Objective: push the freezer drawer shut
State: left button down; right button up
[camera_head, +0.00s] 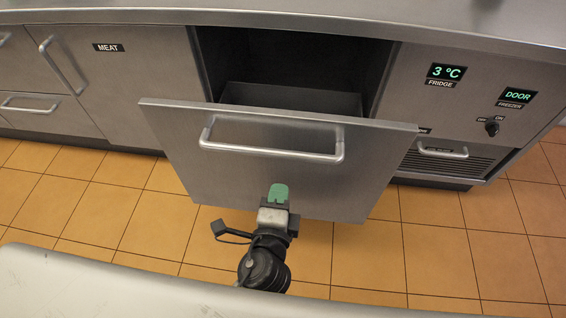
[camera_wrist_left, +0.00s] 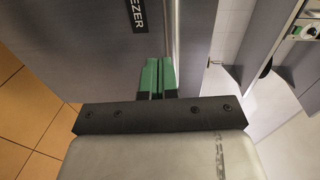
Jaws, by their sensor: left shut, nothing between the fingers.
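The freezer drawer (camera_head: 180,150) is a steel front with a bar handle (camera_head: 270,150). It stands pulled out from the counter, with the dark opening (camera_head: 295,65) showing behind its top edge. My left gripper (camera_head: 279,192) has green fingertips and is shut and empty. It is at the lower middle of the drawer front, below the handle; I cannot tell whether it touches. In the left wrist view the closed green fingers (camera_wrist_left: 158,78) lie over a grey panel (camera_wrist_left: 80,40) with a label ending in "EZER". My right gripper is not in view.
A steel countertop (camera_head: 300,14) runs above the drawer. A MEAT cabinet (camera_head: 110,80) is at left, a display panel (camera_head: 470,95) and vent grille (camera_head: 440,165) at right. A pale surface (camera_head: 100,285) fills the bottom left. Orange tiled floor (camera_head: 370,255) is clear.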

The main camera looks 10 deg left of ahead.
pick_arm(q)
jog(key=w+p, duration=0.1)
jog(key=w, duration=0.5)
jog(key=shift+w+r, duration=0.15)
jog(key=shift+r, duration=0.05)
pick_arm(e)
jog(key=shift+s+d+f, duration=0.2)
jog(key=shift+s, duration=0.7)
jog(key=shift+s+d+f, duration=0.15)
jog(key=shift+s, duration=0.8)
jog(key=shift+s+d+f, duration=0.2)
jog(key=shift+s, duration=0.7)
